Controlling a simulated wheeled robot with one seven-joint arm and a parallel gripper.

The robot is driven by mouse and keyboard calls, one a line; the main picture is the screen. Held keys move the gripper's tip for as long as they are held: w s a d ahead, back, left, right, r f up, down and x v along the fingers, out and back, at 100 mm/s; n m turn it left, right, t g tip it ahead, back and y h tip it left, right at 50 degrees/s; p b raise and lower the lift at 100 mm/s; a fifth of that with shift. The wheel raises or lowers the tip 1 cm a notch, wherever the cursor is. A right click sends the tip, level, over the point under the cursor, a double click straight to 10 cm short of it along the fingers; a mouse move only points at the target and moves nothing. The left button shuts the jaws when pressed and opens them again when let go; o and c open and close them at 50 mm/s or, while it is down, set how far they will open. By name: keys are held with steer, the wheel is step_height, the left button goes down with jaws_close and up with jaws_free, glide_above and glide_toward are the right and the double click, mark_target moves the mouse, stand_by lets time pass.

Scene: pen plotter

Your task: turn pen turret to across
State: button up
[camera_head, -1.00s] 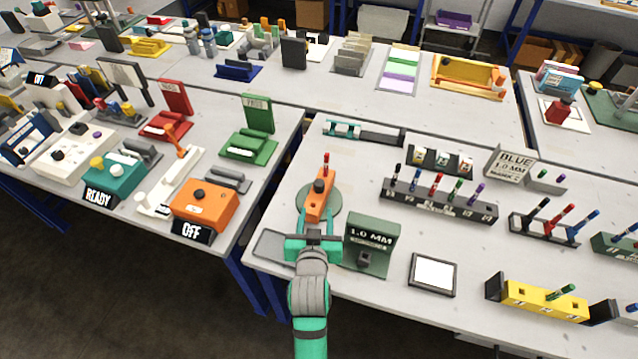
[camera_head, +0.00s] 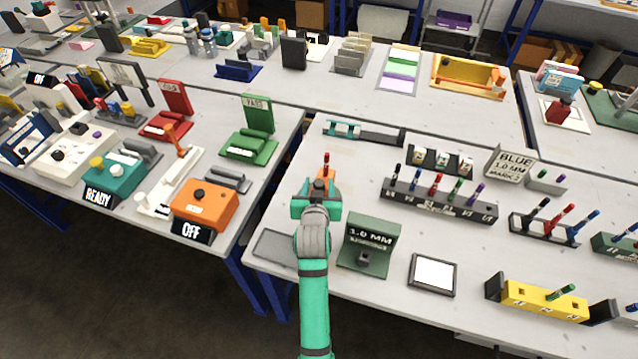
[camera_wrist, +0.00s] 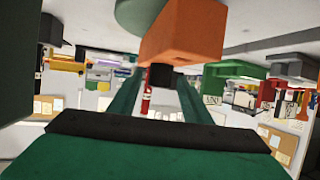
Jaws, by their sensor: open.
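The orange pen turret (camera_head: 326,173) stands on the table and is mostly hidden behind my gripper in the head view. Its red-topped pen (camera_head: 326,160) sticks up at the far end. My gripper (camera_head: 317,195) is over the turret. In the wrist view the orange turret block (camera_wrist: 182,35) is close, just beyond the fingers, with a dark knob (camera_wrist: 160,76) under it in the picture and the red pen (camera_wrist: 146,98) behind. My gripper's green fingers (camera_wrist: 155,95) are spread apart, with the knob between or just past their tips; I cannot tell whether they touch it.
A green "1.0 MM" stand (camera_head: 367,240) is close on the right of my arm. A grey pad (camera_head: 272,246) lies to the left. The pen rack (camera_head: 437,204) and white-faced tablet (camera_head: 433,274) are farther right. An orange "OFF" box (camera_head: 203,206) sits on the left table.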

steer(key=shift+w+f, duration=0.15)
steer(key=shift+w, duration=0.3)
